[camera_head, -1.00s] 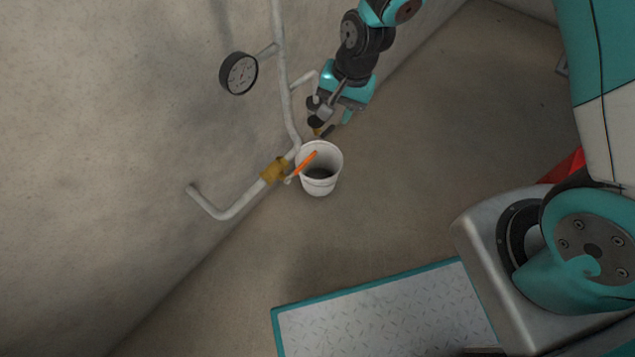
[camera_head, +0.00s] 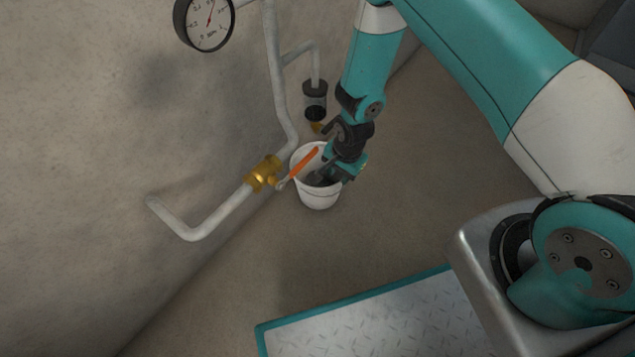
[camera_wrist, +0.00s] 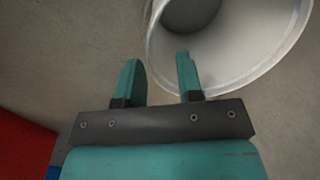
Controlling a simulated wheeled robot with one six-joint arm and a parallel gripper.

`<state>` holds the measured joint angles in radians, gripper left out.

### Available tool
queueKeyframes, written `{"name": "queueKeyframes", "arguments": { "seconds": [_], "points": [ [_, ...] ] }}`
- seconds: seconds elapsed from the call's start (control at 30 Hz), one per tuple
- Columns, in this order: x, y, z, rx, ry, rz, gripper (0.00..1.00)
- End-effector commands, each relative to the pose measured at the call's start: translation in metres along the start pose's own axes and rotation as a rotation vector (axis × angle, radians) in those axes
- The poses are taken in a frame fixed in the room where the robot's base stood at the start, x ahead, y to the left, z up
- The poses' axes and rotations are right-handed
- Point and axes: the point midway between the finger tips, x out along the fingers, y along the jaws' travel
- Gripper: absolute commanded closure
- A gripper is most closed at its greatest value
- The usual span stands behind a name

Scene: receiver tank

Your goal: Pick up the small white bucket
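The small white bucket (camera_head: 318,198) stands upright on the floor by the wall in the head view. My gripper (camera_head: 329,177) is at its right rim and covers part of its opening. In the wrist view the bucket (camera_wrist: 265,75) fills the upper right, its mouth facing the camera. My gripper (camera_wrist: 158,80) is open there, with two teal fingers apart. The right finger overlaps the bucket's mouth and the left finger is outside it. The near rim shows between them. I cannot tell whether either finger touches the bucket.
A brass valve (camera_head: 263,173) with an orange lever (camera_head: 304,162) sits on the white wall pipe (camera_head: 222,217), close to the bucket's left. A dark outlet fitting (camera_head: 315,99) hangs behind the bucket. A round gauge (camera_head: 208,22) is at upper left. The floor in front is clear.

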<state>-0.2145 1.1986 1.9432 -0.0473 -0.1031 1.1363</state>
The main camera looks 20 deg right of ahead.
Motion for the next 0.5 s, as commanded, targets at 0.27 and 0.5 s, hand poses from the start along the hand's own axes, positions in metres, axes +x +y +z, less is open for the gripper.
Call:
{"name": "queueKeyframes", "arguments": {
  "seconds": [0.27,0.5],
  "points": [
    [0.037,0.007,0.000,-0.001,-0.001,0.000,0.66],
    [0.049,0.005,0.000,-0.003,0.000,-0.001,0.66]
  ]
}}
